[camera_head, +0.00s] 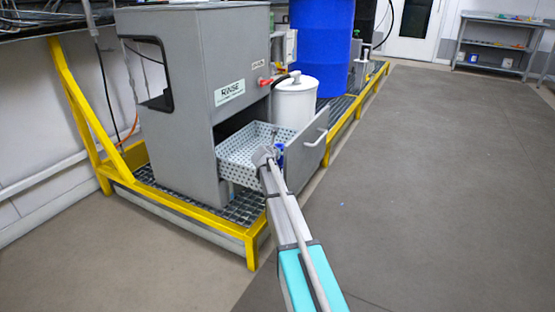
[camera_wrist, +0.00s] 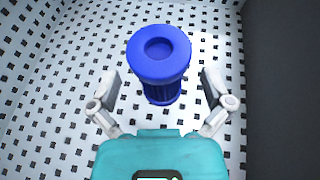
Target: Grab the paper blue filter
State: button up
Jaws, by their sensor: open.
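The blue filter (camera_wrist: 158,60) stands on the perforated white tray surface in the wrist view, with its round cap facing the camera. My gripper (camera_wrist: 162,88) is open, with one finger on each side of the filter's lower part and a visible gap on both sides. In the head view a small bit of the blue filter (camera_head: 279,150) shows beside my gripper (camera_head: 266,155), which is at the open drawer. Most of the filter is hidden there by my arm.
The perforated drawer (camera_head: 240,150) sticks out of the grey rinse cabinet (camera_head: 185,100). Its front panel with a handle (camera_head: 316,138) stands close to my arm. A white canister (camera_head: 294,100) and a blue drum (camera_head: 322,45) stand behind. The floor at right (camera_head: 430,180) is clear.

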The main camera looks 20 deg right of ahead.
jog(key=shift+b+x, duration=0.3)
jog(key=shift+x, duration=0.7)
jog(key=c, duration=1)
